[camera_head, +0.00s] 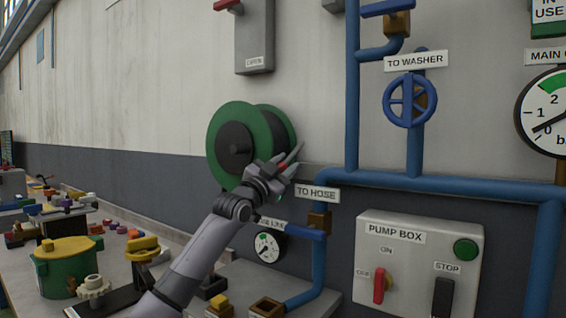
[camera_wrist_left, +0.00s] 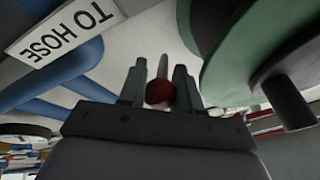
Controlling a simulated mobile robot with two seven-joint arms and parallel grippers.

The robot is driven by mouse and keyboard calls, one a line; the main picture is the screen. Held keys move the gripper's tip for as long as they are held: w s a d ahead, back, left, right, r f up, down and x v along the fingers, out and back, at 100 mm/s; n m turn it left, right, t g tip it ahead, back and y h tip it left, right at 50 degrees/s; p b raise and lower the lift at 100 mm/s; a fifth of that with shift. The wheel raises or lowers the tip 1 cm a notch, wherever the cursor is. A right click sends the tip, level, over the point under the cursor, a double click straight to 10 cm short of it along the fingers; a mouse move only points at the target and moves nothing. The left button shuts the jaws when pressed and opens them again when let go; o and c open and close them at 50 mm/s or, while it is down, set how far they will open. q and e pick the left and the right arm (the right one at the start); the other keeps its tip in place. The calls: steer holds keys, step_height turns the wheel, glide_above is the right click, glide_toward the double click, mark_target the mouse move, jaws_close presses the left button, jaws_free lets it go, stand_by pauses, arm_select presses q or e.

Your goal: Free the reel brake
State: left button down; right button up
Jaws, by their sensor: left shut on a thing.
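The green reel (camera_head: 222,124) with a dark hub is mounted on the wall in the head view. Part of its green flange (camera_wrist_left: 236,62) also shows at the right of the left wrist view. My left gripper (camera_head: 293,162) is at the reel's lower right edge, shut on a red knob (camera_wrist_left: 160,95). In the left wrist view the knob sits between the two fingers, with a grey bar (camera_wrist_left: 163,66) rising behind it. Only a bit of red shows between the fingers in the head view. My right gripper is in neither view.
The "TO HOSE" sign (camera_head: 317,194) and blue pipe (camera_head: 440,182) lie just right of the gripper. A pump box (camera_head: 420,262) is at lower right. A bench at left carries a green pot (camera_head: 66,272) and several small parts. A grey wall box (camera_head: 255,40) hangs above the reel.

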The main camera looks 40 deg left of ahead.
arm_select(q)
steer(key=shift+w+f, duration=0.2)
steer(key=shift+f, duration=0.25)
steer(key=c, duration=1)
jaws_free()
steer(key=shift+o, duration=1.1)
steer(key=shift+w, duration=0.1)
steer(key=shift+r, duration=0.2)
steer(key=shift+s+f, duration=0.3)
steer(key=shift+s, duration=0.2)
steer(key=b+v, duration=0.2)
steer(key=v, duration=0.4)
steer(key=shift+b, duration=0.4)
steer(key=shift+s+d, duration=0.1)
steer(key=shift+s, duration=0.1)
